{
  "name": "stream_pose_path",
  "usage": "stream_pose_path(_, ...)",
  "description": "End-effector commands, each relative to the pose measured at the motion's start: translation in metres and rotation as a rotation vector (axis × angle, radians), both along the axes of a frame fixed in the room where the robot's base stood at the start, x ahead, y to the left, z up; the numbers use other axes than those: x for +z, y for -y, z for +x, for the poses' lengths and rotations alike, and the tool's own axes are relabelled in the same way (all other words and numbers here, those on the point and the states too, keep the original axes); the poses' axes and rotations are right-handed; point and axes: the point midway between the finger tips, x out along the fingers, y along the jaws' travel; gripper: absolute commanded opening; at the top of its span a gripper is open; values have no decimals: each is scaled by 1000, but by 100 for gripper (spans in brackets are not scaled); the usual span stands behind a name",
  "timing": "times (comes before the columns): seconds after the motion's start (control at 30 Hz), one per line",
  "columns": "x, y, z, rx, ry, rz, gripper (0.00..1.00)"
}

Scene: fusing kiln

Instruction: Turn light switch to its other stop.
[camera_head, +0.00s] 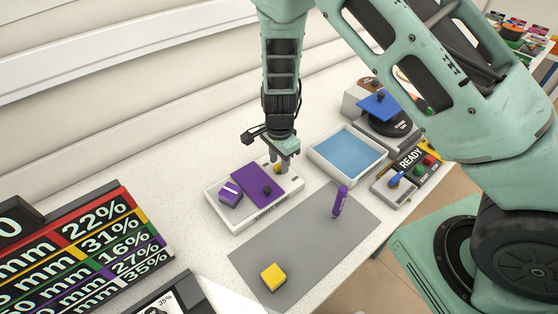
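No part carries a readable light switch label. A white box (240,224) lies on the counter with a purple plate (252,178) and a black knob (267,190) on top. A small yellow part (278,169) shows at its far right end. My gripper (281,164) points down over that end, its fingertips beside the yellow part. Whether they touch it or are closed on it is too small to tell. A blue lever (395,180) sits on a grey control box to the right, apart from my gripper.
A purple block (230,193) sits on the white box's left end. A grey mat (305,235) in front holds a yellow block (273,277) and an upright purple piece (340,201). A blue-bottomed tray (374,172) stands right of my gripper. A READY sign (411,160) stands behind the lever.

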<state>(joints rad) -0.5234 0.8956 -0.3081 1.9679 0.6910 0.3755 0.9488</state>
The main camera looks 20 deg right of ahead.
Motion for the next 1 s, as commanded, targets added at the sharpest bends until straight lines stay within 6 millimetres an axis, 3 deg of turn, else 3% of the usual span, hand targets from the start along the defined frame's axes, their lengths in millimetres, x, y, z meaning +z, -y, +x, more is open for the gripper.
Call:
stream_pose_path(0.27, -1, -1, -2, 3, -5, 0, 35)
stream_pose_path(0.43, 14, -2, -1, 6, -2, 2, 35)
stream_pose_path(1.0, 139, -2, -1, 5, 1, 3, 35)
